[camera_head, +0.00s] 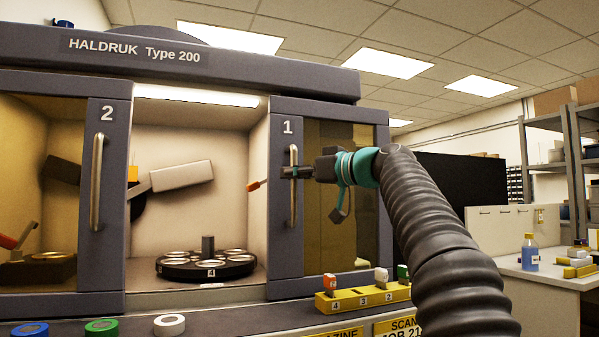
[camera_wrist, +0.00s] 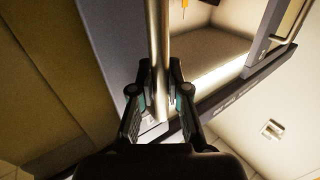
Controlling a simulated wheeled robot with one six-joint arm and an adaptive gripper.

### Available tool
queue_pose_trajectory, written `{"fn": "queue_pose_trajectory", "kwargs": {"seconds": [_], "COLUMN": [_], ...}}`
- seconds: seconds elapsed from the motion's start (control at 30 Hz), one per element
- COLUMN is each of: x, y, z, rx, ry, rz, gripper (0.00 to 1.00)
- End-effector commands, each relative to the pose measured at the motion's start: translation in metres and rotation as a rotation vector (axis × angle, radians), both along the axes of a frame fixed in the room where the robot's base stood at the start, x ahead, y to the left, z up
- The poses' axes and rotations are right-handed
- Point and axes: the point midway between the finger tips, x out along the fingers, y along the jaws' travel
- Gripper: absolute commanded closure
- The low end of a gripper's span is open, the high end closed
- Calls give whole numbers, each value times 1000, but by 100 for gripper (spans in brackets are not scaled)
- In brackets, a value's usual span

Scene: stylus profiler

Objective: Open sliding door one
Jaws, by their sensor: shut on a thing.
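Sliding door one (camera_head: 343,215) is a grey framed panel with a tinted window and the label 1. It stands at the right of the machine front. Its left edge is beside an opening into the lit chamber (camera_head: 200,120). A vertical metal handle (camera_head: 294,215) is on the door's left stile. My gripper (camera_head: 291,172) is at the upper half of this handle. In the wrist view my gripper (camera_wrist: 160,98) has its fingers on both sides of the handle bar (camera_wrist: 158,40) and is shut on it. The exact finger contact is partly hidden.
Door two (camera_head: 103,190), with its own handle (camera_head: 98,182), stands at the left. A dark carousel (camera_head: 208,267) with several discs is inside the chamber. A yellow block (camera_head: 350,301) with numbered slots and coloured caps (camera_head: 169,324) stand on the front ledge.

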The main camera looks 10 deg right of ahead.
Motion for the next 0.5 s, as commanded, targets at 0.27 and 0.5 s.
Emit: {"fn": "queue_pose_trajectory", "kwargs": {"seconds": [0.27,0.5], "x": [1,1], "y": [1,-1], "z": [2,2], "rx": [3,4], "ry": [-4,-3], "rz": [8,6], "gripper": [100,75]}}
